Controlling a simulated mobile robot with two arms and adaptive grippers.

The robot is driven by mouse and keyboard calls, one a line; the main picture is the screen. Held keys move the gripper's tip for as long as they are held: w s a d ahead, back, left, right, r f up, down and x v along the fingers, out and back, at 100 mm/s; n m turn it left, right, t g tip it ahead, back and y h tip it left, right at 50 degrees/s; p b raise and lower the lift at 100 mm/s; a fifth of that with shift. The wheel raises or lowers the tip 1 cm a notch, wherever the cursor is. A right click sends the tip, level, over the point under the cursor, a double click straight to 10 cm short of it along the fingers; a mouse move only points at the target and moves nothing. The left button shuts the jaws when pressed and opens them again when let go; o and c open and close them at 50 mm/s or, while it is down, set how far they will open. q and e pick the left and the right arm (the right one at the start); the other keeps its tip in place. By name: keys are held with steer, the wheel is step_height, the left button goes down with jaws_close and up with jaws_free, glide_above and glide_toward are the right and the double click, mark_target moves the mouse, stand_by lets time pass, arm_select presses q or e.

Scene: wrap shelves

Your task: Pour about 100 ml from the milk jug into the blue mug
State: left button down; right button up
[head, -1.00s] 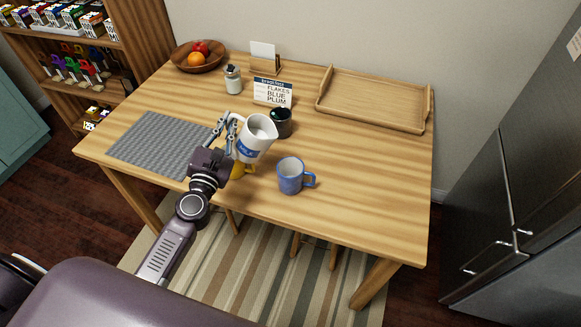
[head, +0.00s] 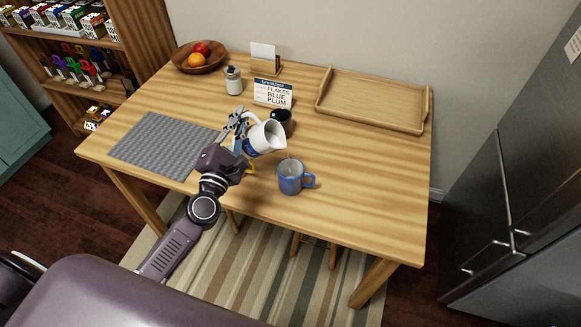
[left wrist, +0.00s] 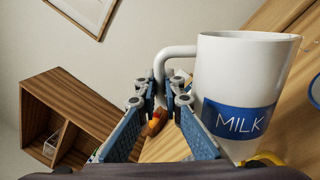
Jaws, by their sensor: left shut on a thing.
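The white milk jug (head: 264,139) with a blue band is held in the air, tilted with its mouth toward the right, up and to the left of the blue mug. In the left wrist view the jug (left wrist: 245,75) shows its MILK label. My left gripper (head: 238,126) is shut on the jug's handle; its fingers (left wrist: 165,105) close around the handle in the left wrist view. The blue mug (head: 290,177) stands upright on the table, handle to the right. No stream of milk shows. My right gripper is not in view.
A dark cup (head: 283,119) stands just behind the jug. A breakfast sign (head: 273,92), a jar (head: 233,80), a fruit bowl (head: 198,57) and a wooden tray (head: 372,101) are farther back. A grey mat (head: 160,143) lies left. The table (head: 375,185) is clear right of the mug.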

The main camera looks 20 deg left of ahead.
arm_select(q)
steer(key=shift+d+r+m+h, duration=0.25)
steer(key=shift+d+m+h, duration=0.2)
steer(key=shift+m, duration=0.55)
steer(key=shift+a, duration=0.35)
stand_by(0.3)
steer(key=shift+d+m, duration=0.1)
steer(key=shift+m, duration=0.3)
steer(key=shift+d+m, duration=0.25)
steer(key=shift+m, duration=0.35)
stand_by(1.0)
steer(key=a+n, duration=0.2)
steer(key=n, duration=0.1)
steer(key=shift+y, duration=0.25)
steer(key=shift+a+f+n+y, duration=0.1)
steer(key=shift+a+n+y, duration=0.05)
steer(key=shift+n, duration=0.45)
steer(key=shift+a+f+n+y, duration=0.1)
steer(key=shift+n+y, duration=0.05)
steer(key=shift+n, duration=0.45)
steer(key=shift+a+f, duration=0.1)
steer(key=shift+f, duration=0.3)
steer(key=shift+a+f+n+b, duration=0.1)
steer(key=shift+f+n+b, duration=0.05)
steer(key=shift+n+b, duration=0.2)
